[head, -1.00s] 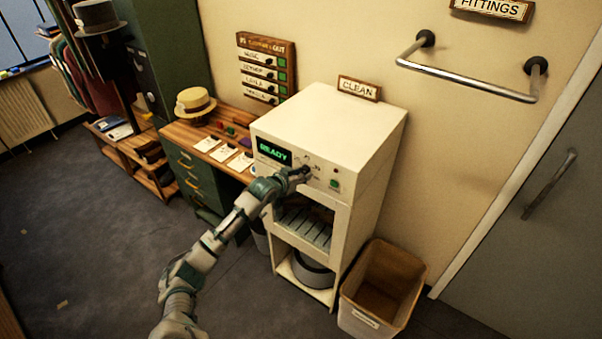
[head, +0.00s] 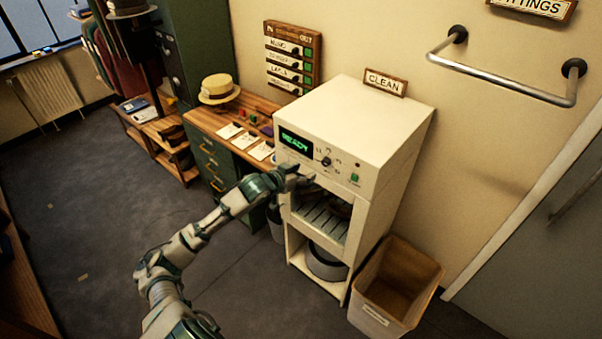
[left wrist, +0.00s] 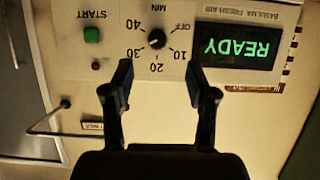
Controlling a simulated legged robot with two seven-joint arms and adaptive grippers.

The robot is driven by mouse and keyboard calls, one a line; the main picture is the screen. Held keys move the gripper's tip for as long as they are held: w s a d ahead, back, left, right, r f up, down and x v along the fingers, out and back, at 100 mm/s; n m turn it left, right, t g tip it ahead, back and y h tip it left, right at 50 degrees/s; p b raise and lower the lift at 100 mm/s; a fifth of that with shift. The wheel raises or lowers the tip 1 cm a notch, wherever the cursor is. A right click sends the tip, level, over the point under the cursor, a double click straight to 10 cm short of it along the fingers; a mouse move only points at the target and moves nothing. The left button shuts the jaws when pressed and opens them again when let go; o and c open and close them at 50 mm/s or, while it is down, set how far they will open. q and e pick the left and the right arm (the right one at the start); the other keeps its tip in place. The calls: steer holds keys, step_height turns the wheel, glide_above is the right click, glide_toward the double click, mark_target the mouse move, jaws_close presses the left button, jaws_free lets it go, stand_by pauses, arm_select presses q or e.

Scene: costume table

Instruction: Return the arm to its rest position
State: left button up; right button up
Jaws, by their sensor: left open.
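My left arm reaches in from the lower left in the head view. Its gripper (head: 301,180) is in front of the white cleaning machine (head: 385,128), just below and left of its dial (head: 326,162). In the left wrist view the gripper (left wrist: 160,78) is open and empty. The dial (left wrist: 156,39) lies beyond the fingertips, apart from them. The machine's display (left wrist: 237,46) reads READY in green and appears upside down there. The green start button (left wrist: 92,35) is beside the dial. My right gripper is not in view.
An open bin (head: 397,287) stands right of the machine. A wooden desk (head: 178,119) with a straw hat (head: 218,88) and cards stands to its left. A metal rail (head: 505,70) is on the wall.

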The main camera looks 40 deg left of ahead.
arm_select(q)
steer(key=shift+s+r, duration=0.15)
steer(key=shift+s, duration=0.25)
